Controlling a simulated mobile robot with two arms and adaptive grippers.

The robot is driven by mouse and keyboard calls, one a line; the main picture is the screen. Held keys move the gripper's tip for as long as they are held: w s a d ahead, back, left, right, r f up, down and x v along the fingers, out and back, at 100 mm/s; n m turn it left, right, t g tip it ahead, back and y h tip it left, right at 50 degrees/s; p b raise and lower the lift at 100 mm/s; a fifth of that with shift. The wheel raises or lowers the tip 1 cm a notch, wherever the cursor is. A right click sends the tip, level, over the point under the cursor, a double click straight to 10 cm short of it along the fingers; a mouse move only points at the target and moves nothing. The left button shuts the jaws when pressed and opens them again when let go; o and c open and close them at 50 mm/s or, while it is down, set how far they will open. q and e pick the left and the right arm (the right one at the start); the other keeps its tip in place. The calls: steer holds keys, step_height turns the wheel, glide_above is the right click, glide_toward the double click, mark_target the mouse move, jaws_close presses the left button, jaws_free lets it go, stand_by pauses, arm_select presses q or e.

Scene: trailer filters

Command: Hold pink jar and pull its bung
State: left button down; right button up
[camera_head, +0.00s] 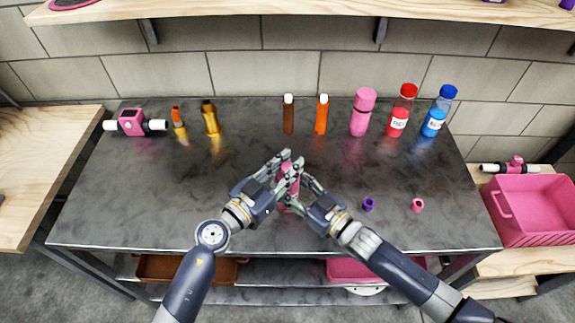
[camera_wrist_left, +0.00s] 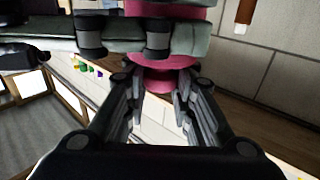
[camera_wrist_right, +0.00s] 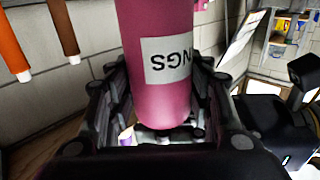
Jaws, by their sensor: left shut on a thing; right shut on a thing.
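The pink jar (camera_head: 289,183) stands roughly upright between my two grippers over the front middle of the dark table. In the right wrist view the jar (camera_wrist_right: 160,90) shows a white label with black letters. My right gripper (camera_head: 297,196) is shut around the jar's body. My left gripper (camera_head: 288,163) is higher and shut at the jar's top end. A pink rounded piece, seemingly the bung (camera_wrist_left: 165,80), shows between its fingers in the left wrist view. The fingers hide the joint between bung and jar. I cannot tell whether the jar touches the table.
Along the back of the table (camera_head: 140,215) stand a pink bottle (camera_head: 360,118), a red bottle (camera_head: 399,115), a blue bottle (camera_head: 436,117) and slim brown and orange tubes. A purple ring (camera_head: 369,204) and a pink ring (camera_head: 418,205) lie front right. A pink crate (camera_head: 540,205) is far right.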

mark_target(288, 167)
arm_select(q)
steer(key=shift+r, duration=1.05)
steer(key=shift+r, duration=0.1)
steer(key=shift+r, duration=1.95)
arm_select(e)
steer(key=o, duration=1.6)
steer(key=v, duration=1.2)
arm_select(q)
steer(key=shift+s+f, duration=0.1)
arm_select(e)
steer(key=shift+s, duration=0.1)
